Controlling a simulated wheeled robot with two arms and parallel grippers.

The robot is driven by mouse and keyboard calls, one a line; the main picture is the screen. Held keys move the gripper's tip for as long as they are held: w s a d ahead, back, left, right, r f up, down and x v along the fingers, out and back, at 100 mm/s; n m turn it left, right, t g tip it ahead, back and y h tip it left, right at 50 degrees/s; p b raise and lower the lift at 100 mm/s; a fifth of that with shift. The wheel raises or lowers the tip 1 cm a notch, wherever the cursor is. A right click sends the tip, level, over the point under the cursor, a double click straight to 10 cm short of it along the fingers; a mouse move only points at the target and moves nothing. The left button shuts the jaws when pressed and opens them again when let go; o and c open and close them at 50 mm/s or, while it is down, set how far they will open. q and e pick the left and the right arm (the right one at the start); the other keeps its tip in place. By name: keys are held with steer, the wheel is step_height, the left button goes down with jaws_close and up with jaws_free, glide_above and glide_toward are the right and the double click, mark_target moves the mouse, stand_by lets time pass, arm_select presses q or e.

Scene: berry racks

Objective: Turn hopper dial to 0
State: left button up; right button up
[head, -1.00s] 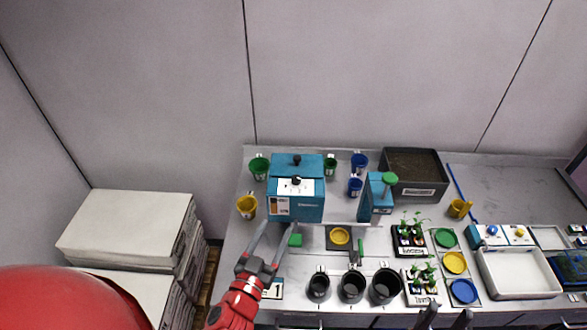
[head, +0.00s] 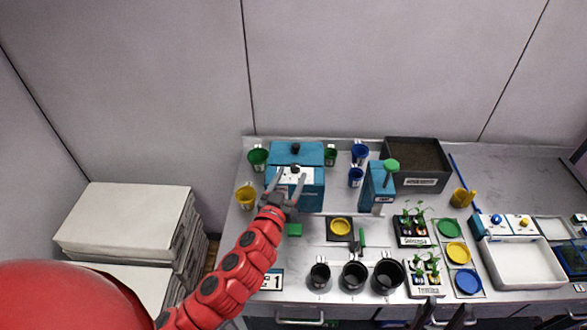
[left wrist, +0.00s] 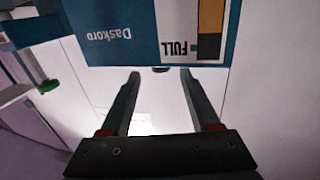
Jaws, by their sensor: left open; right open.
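The hopper is a teal box (head: 312,192) at the back left of the bench, with a white dial panel on its front top. The black dial (head: 295,170) sits on that panel, and its setting is too small to read. My left gripper (head: 287,180) is open in front of the panel, its fingers pointing up toward the dial, apparently with nothing between them. In the left wrist view the hopper front (left wrist: 150,35) fills the top, with "Daskoro" and "FULL" upside down. My right gripper (head: 446,316) is open at the bottom edge, empty.
Green cups, blue cups and a yellow cup (head: 246,196) stand around the hopper. A teal dispenser (head: 377,187) is to its right. Black pots (head: 354,275), seedling trays and a white tray (head: 520,270) lie in front and to the right. White stacked boxes (head: 125,222) stand left.

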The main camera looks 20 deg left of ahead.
mark_target(294, 170)
arm_select(q)
steer(key=shift+w+a+r, duration=0.1)
steer(key=shift+w+r, duration=0.05)
steer(key=shift+w, duration=0.9)
steer(key=shift+w+f+p, duration=0.2)
steer(key=shift+w+p, duration=0.15)
steer(key=shift+w, duration=0.15)
jaws_close()
